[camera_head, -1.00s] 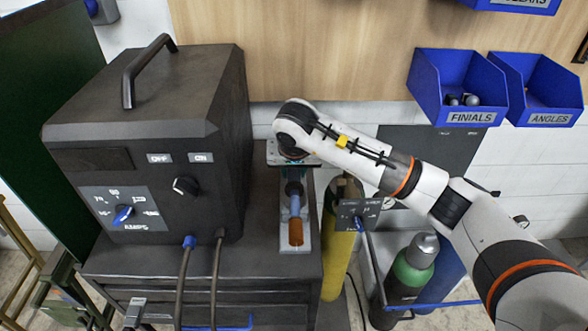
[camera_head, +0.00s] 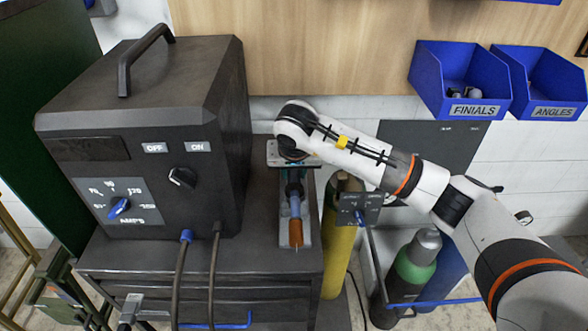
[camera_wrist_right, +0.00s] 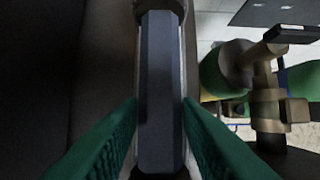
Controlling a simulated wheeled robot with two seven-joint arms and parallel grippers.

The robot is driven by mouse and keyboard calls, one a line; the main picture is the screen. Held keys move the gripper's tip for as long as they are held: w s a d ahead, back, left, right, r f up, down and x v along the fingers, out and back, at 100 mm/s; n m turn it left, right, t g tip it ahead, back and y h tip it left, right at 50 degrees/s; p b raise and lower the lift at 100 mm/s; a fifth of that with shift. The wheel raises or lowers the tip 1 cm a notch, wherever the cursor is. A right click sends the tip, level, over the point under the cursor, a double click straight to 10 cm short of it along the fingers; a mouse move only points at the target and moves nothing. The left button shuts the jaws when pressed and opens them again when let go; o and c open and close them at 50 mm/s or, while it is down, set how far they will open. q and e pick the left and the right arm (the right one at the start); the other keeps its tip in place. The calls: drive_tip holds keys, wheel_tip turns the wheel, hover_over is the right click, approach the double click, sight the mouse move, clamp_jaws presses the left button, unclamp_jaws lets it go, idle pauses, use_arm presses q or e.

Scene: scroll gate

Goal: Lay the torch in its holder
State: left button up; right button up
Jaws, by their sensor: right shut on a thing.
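The torch (camera_head: 295,208) has a dark handle, a blue neck and an orange nozzle. It points toward me over the narrow grey holder (camera_head: 308,228) on top of the black cabinet, roughly in line with it. I cannot tell whether the torch touches the holder's floor. My right gripper (camera_head: 293,180) is at the torch's far end, partly hidden by its wrist. In the right wrist view the green fingers (camera_wrist_right: 160,115) lie on both sides of the grey handle (camera_wrist_right: 160,75), shut on it. My left gripper is out of view.
The black welding machine (camera_head: 150,140) stands close to the left of the holder, with cables (camera_head: 183,270) at its front. A yellow cylinder (camera_head: 338,250) and a green one (camera_head: 413,265) stand to the right. Blue bins (camera_head: 460,85) hang on the wall.

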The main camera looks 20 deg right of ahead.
idle(0.7)
drive_tip(key=shift+f+b, duration=0.8)
drive_tip(key=shift+b, duration=0.2)
idle(0.3)
drive_tip(key=o, duration=1.2)
drive_tip(key=b+v, duration=0.3)
drive_tip(key=v, duration=0.9)
drive_tip(key=shift+s, duration=0.1)
